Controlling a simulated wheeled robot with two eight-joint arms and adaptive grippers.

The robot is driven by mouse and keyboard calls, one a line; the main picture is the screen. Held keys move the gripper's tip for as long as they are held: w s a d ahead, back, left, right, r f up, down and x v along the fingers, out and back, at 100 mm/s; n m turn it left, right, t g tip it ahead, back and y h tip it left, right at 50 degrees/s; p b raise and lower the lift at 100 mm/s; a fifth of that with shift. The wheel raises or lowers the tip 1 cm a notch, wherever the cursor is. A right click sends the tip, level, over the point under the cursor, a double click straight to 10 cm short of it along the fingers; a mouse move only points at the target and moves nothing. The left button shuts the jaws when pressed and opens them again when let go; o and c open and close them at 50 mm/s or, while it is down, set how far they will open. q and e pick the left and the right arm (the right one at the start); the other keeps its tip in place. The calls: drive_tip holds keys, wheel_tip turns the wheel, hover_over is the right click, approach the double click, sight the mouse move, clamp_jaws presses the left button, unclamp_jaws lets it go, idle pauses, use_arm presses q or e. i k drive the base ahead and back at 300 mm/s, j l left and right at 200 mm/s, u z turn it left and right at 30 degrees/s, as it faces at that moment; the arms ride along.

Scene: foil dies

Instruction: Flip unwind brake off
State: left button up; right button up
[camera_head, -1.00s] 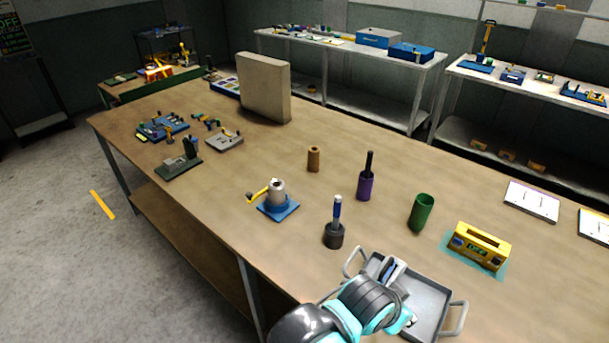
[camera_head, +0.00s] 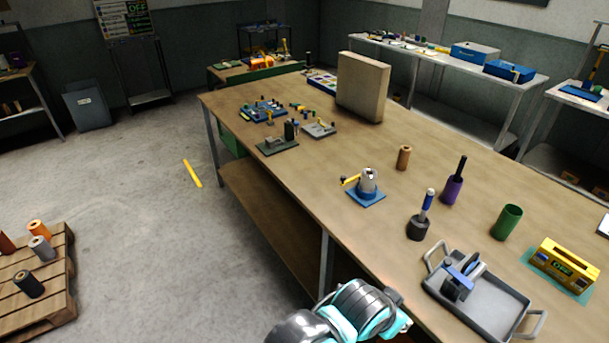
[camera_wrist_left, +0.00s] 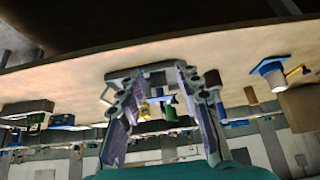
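A grey, cone-like device (camera_head: 368,181) with a yellow lever (camera_head: 350,180) stands on a blue base on the long table; the frames do not show whether it is the unwind brake. A blue-based thing with a yellow part also shows inverted in the left wrist view (camera_wrist_left: 268,66). My left arm comes in at the bottom of the head view by the table's front edge; its fingers are not clear there. In the left wrist view my left gripper (camera_wrist_left: 160,88) is open, its two fingers apart, with only background things between them. My right gripper is not in view.
A grey tray (camera_head: 438,287) with a blue-grey tool lies right of my arm. A dark holder (camera_head: 418,229), purple cup (camera_head: 452,189), green cup (camera_head: 507,222), brown cylinder (camera_head: 404,157) and yellow box (camera_head: 564,265) stand nearby. A beige block (camera_head: 362,88) stands farther back.

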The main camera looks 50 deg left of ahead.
sight(344, 178)
drive_tip(key=u, duration=1.4)
